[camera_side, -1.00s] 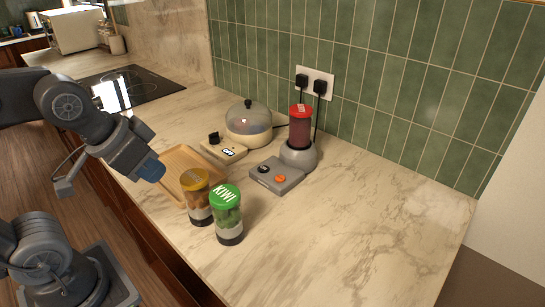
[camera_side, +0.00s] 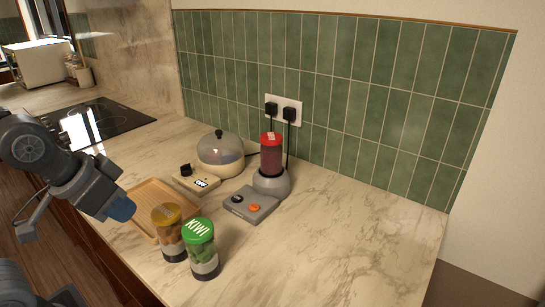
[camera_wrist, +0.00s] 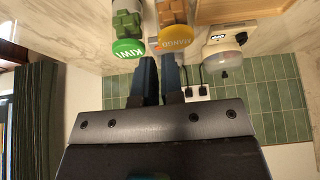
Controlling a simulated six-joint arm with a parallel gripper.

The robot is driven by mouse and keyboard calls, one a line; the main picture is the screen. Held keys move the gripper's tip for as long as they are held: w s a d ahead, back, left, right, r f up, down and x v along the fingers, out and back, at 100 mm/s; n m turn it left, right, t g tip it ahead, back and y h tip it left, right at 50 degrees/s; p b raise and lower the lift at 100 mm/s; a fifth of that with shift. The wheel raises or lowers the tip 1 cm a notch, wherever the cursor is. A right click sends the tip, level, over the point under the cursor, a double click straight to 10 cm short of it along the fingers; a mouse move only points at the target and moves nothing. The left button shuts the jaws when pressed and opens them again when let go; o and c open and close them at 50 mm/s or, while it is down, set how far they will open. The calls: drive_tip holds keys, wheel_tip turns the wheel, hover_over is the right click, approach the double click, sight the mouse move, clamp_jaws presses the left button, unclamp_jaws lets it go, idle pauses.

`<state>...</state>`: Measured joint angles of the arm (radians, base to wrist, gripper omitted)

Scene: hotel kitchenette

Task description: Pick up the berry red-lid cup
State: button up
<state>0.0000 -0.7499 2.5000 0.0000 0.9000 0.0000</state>
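The red-lid cup (camera_side: 271,160), with dark red contents, stands upright on the round grey blender base (camera_side: 272,183) near the tiled wall. I cannot make it out in the wrist view. My gripper (camera_side: 122,208) is at the left, beside the wooden tray and well away from the red-lid cup. In the wrist view my gripper (camera_wrist: 160,75) shows two blue fingers with a narrow gap and nothing held between them. The green-lid KIWI cup (camera_side: 201,248) and the yellow-lid MANGO cup (camera_side: 168,232) stand side by side at the counter's front.
A wooden tray (camera_side: 143,225) lies beside the yellow-lid cup. A domed cream cooker (camera_side: 221,155) stands left of the blender, with a grey control block (camera_side: 248,205) in front of the blender. Wall plugs (camera_side: 281,110) have cords behind it. The counter's right side (camera_side: 350,235) is clear.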

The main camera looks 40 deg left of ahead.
drive_tip(key=o, duration=1.5)
drive_tip(key=shift+o, duration=0.2)
wheel_tip(320, 180, up, 7)
drive_tip(key=g, duration=0.1)
hover_over(271, 137)
drive_tip(key=s, duration=0.5)
drive_tip(key=x, duration=0.8)
drive_tip(key=shift+w+a+f, duration=0.15)
drive_tip(key=shift+w+a, duration=0.05)
drive_tip(key=shift+w, duration=0.1)
drive_tip(key=shift+x, duration=2.55)
